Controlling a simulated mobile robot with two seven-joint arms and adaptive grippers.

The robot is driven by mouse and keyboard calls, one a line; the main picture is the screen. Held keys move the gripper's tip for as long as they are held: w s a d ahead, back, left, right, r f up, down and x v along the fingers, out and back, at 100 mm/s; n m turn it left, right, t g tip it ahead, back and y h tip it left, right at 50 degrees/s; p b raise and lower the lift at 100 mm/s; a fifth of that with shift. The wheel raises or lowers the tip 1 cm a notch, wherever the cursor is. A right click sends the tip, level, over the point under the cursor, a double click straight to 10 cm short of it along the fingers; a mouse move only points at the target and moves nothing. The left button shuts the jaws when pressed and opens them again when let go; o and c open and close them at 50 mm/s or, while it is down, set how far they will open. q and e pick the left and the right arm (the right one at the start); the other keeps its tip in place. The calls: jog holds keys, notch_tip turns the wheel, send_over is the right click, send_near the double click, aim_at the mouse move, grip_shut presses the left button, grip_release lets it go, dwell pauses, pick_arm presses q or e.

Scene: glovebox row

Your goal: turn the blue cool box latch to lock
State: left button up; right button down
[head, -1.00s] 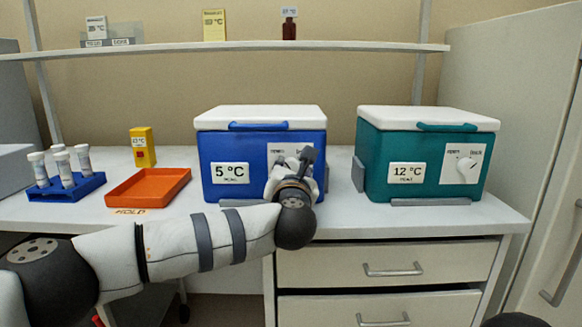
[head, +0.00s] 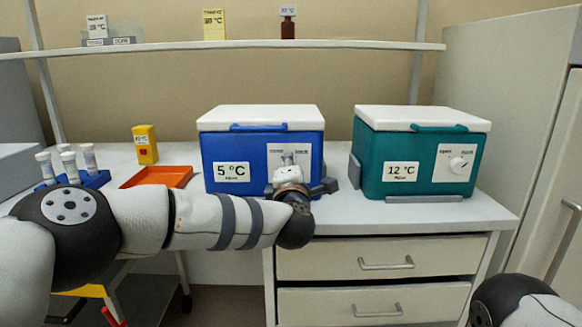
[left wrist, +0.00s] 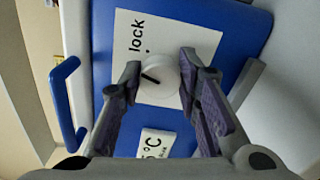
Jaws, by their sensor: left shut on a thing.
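The blue cool box (head: 225,150) with a white lid and a "5 °C" label stands on the bench. Its white latch plate (left wrist: 195,40) carries a round white latch knob (left wrist: 165,88) with a dark line. In the left wrist view, the line slants toward the upper left and the word "lock" is above the knob. My left gripper (head: 288,162) is at the plate, its fingers on either side of the knob and shut on it. In the head view, the gripper hides most of the knob. My right gripper is out of view.
A teal cool box (head: 370,165) labelled "12 °C" stands to the right, with a gap between the boxes. An orange tray (head: 150,180), a yellow container (head: 145,150) and a blue tube rack (head: 95,181) are to the left. A shelf (head: 250,46) runs above.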

pick_arm(q)
jog(key=m, duration=0.5)
jog(key=shift+p, duration=0.3)
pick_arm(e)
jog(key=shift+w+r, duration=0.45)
pick_arm(q)
jog(key=shift+f+m, duration=0.1)
jog(key=shift+m, duration=0.2)
jog(key=o, duration=1.2)
jog(key=shift+s, duration=0.1)
jog(key=s, duration=1.2)
